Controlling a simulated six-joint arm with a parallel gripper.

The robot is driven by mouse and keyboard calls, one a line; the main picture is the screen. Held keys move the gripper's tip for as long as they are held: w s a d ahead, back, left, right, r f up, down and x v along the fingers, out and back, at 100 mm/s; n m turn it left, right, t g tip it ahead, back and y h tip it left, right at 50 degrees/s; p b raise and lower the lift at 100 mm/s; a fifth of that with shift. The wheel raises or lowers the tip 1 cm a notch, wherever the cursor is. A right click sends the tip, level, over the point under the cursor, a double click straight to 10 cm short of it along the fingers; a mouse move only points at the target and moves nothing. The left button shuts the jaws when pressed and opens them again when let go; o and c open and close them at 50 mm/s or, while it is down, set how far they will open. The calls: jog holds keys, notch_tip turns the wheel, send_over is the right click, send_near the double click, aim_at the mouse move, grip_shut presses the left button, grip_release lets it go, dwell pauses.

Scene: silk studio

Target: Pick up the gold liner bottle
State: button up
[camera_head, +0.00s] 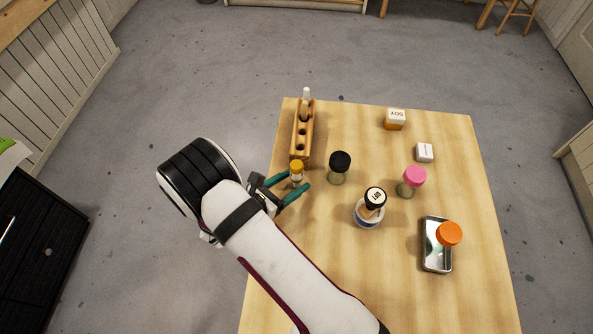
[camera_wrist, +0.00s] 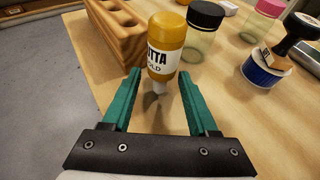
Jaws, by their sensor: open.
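The gold liner bottle (camera_wrist: 165,45) has a gold-yellow body and a white label reading partly "TTA" and "OLD". In the wrist view it stands between and just beyond the tips of my gripper's (camera_wrist: 160,85) green fingers, with its pale narrow end downward. In the head view the bottle (camera_head: 296,171) is by the front end of the wooden rack, and my gripper (camera_head: 289,187) has a finger on either side of it. The gripper is open. Whether a finger touches the bottle I cannot tell.
A wooden rack (camera_head: 299,140) with a white bottle (camera_head: 306,100) stands just behind. A black-lidded jar (camera_head: 340,162) is close on the right. Farther right are a stamp (camera_head: 375,197), a pink-lidded jar (camera_head: 414,177), and a metal tray (camera_head: 436,264) with an orange-lidded jar (camera_head: 449,234).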

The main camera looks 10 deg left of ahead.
jog(key=shift+x, duration=0.85)
grip_shut()
